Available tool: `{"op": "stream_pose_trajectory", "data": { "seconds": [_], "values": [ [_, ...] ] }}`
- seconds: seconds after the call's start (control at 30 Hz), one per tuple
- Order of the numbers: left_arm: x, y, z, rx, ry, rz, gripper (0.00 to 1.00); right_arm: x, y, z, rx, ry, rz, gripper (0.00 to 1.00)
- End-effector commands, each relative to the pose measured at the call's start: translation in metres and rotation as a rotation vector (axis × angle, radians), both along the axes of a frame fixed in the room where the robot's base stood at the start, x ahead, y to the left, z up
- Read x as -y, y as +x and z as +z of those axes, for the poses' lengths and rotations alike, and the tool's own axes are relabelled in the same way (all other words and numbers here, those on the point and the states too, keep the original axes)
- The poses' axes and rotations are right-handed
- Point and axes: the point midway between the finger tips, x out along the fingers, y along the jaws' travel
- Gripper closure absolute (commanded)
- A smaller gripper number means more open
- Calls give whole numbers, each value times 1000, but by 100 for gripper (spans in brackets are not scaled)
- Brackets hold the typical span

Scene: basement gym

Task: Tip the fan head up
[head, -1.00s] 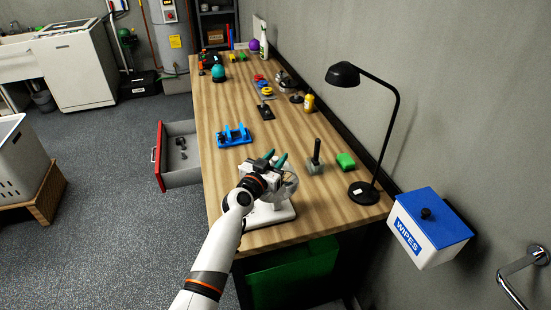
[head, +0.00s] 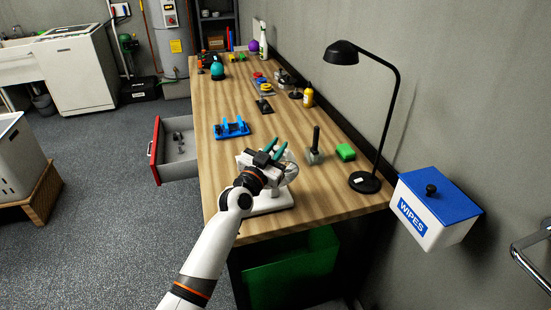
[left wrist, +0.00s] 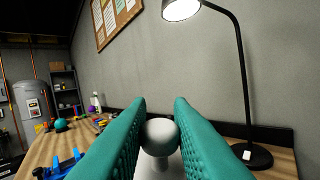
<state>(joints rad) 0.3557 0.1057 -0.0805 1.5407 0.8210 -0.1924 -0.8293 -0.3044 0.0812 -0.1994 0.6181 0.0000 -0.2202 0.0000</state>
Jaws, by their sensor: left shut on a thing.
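The fan is white and stands at the near end of the wooden workbench (head: 232,121). Its flat base (head: 272,203) rests on the top. The fan head (head: 291,173) is partly hidden behind my left gripper (head: 275,151). The left gripper has teal fingers and is at the fan head. In the left wrist view, a round white knob (left wrist: 160,132) on a stem sits between these fingers, which are shut on it. The head's exact tilt is hard to tell. My right gripper is in neither view.
A blue holder (head: 231,130) lies farther back. An open drawer (head: 179,166) juts out left. A wipes box (head: 440,205) is on the wall.

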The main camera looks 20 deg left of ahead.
Motion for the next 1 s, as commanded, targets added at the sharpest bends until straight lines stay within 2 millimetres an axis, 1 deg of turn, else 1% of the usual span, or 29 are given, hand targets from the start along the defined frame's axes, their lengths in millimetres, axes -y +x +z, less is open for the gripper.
{"op": "stream_pose_trajectory", "data": {
  "seconds": [0.03,0.2,0.3,0.47,0.8,0.83,0.93,0.97,1.0],
  "values": [
    [3,-5,-10,28,18,-2,100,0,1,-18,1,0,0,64],
    [12,-18,-14,114,77,-2,100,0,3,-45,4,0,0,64],
    [16,-24,-15,160,108,-1,100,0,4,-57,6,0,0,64],
    [21,-31,-13,203,135,-1,100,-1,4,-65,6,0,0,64],
    [22,-32,-10,211,139,-2,100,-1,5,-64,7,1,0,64],
    [22,-32,-10,211,139,-2,79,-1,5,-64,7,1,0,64],
    [22,-32,-10,211,139,-2,63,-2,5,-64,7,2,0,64],
    [22,-32,-10,211,139,-2,60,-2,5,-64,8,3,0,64],
    [22,-32,-10,211,139,-2,60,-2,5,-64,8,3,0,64]
  ]
}}
